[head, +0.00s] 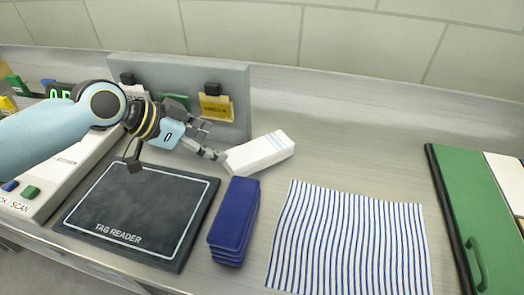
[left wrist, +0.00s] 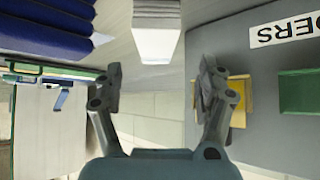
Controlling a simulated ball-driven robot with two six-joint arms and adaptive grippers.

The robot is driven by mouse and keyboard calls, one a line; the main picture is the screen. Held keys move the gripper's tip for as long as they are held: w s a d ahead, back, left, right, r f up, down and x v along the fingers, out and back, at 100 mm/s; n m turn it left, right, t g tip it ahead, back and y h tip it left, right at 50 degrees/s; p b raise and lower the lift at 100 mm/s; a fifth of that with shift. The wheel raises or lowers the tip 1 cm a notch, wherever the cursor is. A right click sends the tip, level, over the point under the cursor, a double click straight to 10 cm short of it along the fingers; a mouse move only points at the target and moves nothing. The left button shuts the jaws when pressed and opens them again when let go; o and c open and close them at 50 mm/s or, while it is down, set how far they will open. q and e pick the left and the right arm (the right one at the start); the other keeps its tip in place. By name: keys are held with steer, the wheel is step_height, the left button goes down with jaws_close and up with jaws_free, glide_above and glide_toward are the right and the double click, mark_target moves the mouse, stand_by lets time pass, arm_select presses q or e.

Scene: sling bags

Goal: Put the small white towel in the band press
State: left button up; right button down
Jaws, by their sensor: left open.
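The small white towel (head: 260,152) is folded into a long block with pale stripes near one end. It lies tilted on the steel counter behind the blue stack. In the left wrist view the white towel (left wrist: 157,35) shows at the top, ahead of the gap between my fingers. My left gripper (head: 212,140) is open and empty, with one fingertip close to the towel's left end. I cannot tell from the head view whether it touches. The left fingers (left wrist: 160,72) are spread apart in the wrist view. No part is clearly recognisable as the band press. My right gripper is out of view.
A dark tag reader pad (head: 135,215) and a blue folded stack (head: 234,222) lie in front. A striped cloth (head: 350,240) lies right of them. A green panel with a handle (head: 456,200) is at far right. A grey upright board (head: 240,88) stands behind my gripper.

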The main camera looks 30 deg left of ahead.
mark_target(249, 152)
arm_select(q)
steer(key=x, duration=0.5)
steer(key=shift+d, duration=0.15)
steer(key=w+f, duration=0.1)
steer(key=w+d, duration=0.1)
steer(key=w+d+f+p, duration=0.1)
steer(key=shift+w+d+f, duration=0.25)
steer(key=shift+f, duration=0.05)
steer(key=shift+w+d+f, duration=0.1)
steer(key=shift+w+f, duration=0.1)
steer(key=shift+f, duration=0.1)
steer(key=shift+c, duration=0.3)
steer(key=c, duration=1.1)
steer(key=shift+o, duration=0.2)
steer(key=shift+r, duration=0.2)
